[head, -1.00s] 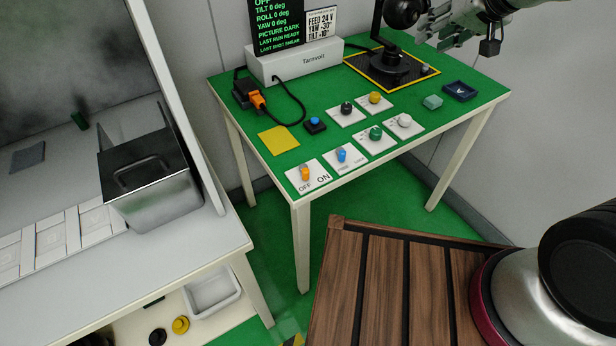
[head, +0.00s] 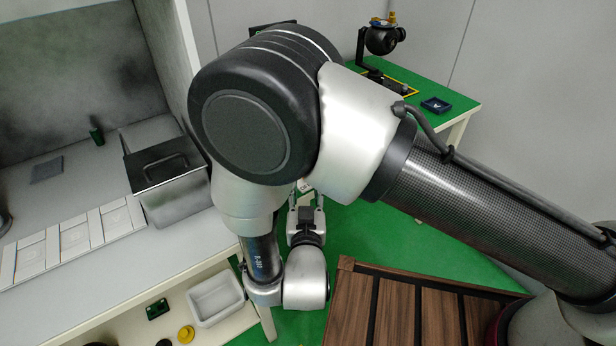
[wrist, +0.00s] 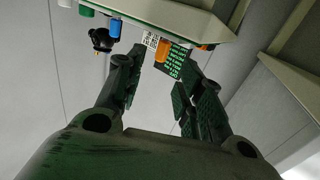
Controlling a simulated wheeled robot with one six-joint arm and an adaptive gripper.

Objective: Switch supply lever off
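The orange supply lever (wrist: 163,50) stands out from the panel edge at the top of the wrist view, which looks upside down. It appears beyond my fingertips, roughly in line with the gap between them. My gripper (wrist: 160,72) is open, with a finger on each side and nothing held. In the head view my gripper (head: 306,208) points toward the near edge of the green table (head: 455,100). My arm hides the lever and its OFF/ON plate there. I cannot tell the lever's setting now.
A blue lever (wrist: 115,28) is beside the orange one, and a black ball-shaped device (wrist: 102,39) shows behind. A dark display with green text (wrist: 184,66) is beyond. In the head view, a metal box (head: 165,180) stands on the left bench, and a blue tray (head: 436,105) is on the table.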

